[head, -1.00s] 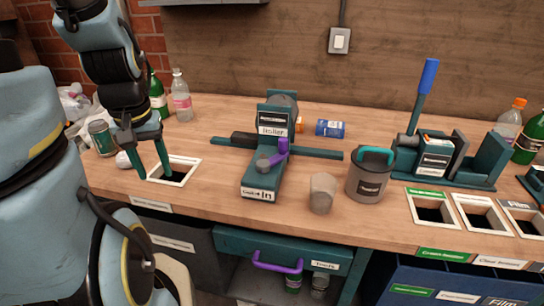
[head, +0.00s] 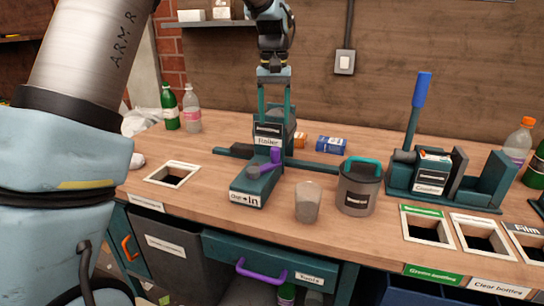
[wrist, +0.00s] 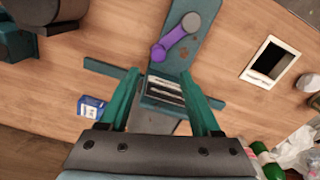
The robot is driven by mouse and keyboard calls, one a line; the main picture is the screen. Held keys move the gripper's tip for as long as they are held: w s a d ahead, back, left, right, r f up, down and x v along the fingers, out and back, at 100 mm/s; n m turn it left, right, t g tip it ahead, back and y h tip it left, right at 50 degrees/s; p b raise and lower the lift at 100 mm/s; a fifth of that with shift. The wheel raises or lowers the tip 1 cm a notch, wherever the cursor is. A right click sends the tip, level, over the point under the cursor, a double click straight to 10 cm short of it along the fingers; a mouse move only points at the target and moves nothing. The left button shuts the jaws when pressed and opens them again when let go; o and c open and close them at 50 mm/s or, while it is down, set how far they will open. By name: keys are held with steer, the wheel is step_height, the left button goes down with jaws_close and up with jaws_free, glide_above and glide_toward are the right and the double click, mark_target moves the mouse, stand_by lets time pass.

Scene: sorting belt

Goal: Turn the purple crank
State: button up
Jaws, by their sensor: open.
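The purple crank (head: 268,164) sits on the front part of a teal machine (head: 258,186) with an "In" label. It has a grey pivot and an upright purple handle. In the wrist view the crank (wrist: 176,38) lies beyond my fingertips, near the top centre. My gripper (head: 274,112) is open and points down over the machine's rear block, behind the crank. In the wrist view my gripper (wrist: 160,78) has its two teal fingers wide apart, with the machine's labelled block between them. Nothing is held, and the crank is apart from the fingers.
A grey cup (head: 308,203) and a grey pot with a teal handle (head: 358,188) stand right of the machine. A lever press (head: 420,172) and bin openings are at right. An open hole (head: 172,174) is at left.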

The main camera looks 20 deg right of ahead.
mark_target(275, 150)
step_height(275, 150, down, 11)
steer(key=shift+d+r+p, duration=0.15)
steer(key=shift+r+p, duration=0.05)
steer(key=shift+p, duration=0.7)
steer(key=shift+c, duration=0.3)
jaws_close()
stand_by(0.7)
